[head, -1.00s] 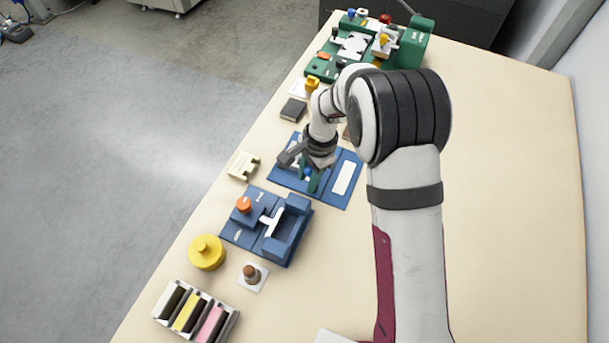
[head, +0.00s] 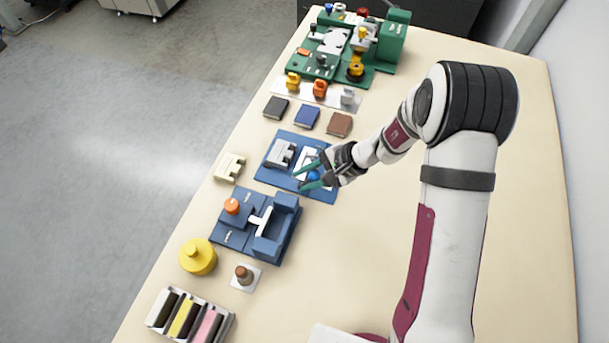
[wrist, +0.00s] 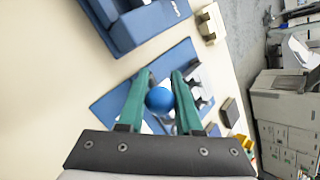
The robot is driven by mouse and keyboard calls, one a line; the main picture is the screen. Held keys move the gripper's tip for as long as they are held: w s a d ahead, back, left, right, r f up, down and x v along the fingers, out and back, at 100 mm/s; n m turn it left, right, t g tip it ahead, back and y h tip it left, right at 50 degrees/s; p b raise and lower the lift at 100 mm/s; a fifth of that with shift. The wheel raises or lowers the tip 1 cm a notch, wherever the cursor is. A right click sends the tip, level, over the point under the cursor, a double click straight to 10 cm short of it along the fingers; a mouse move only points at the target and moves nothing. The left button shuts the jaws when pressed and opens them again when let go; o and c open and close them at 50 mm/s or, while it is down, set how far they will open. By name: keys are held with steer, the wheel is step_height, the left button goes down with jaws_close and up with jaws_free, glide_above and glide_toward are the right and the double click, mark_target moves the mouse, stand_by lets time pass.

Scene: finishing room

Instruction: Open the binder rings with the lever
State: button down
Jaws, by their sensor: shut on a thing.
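A blue binder station board (head: 268,174) lies flat on the table, with a grey ring mechanism (head: 281,153) at its left and a white strip to the right of that. A round blue knob (head: 313,176), apparently the lever's, stands at the board's right part. My gripper (head: 305,177), with green fingers, reaches in tilted from the right and is shut on the blue knob. In the wrist view the knob (wrist: 159,99) sits between both fingers. The lever's shaft and part of the white strip are hidden by my gripper.
A blue station with an orange knob (head: 231,206) stands in front of the board. A cream block (head: 230,167) lies to its left. Three small books, including a brown one (head: 340,125), lie behind it, before a green station (head: 337,45). The table's right side is clear.

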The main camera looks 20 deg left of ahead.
stand_by(0.4)
steer(key=c, duration=0.6)
jaws_free()
steer(key=v, duration=1.5)
steer(key=shift+w+d+r, duration=0.1)
steer(key=shift+d+r, duration=0.05)
steer(key=shift+d, duration=0.3)
steer(key=s+d+r+h, duration=0.2)
steer(key=s+d, duration=0.1)
steer(key=s, duration=0.4)
steer(key=s+d+r+h, duration=0.2)
steer(key=s+d, duration=0.1)
steer(key=s, duration=0.5)
steer(key=s+d+r+t+h, duration=0.1)
steer(key=s+d+r+h, duration=0.1)
steer(key=s, duration=0.6)
steer(key=shift+s+d+r+n, duration=0.1)
steer(key=shift+d+r+n, duration=0.3)
steer(key=shift+d, duration=0.35)
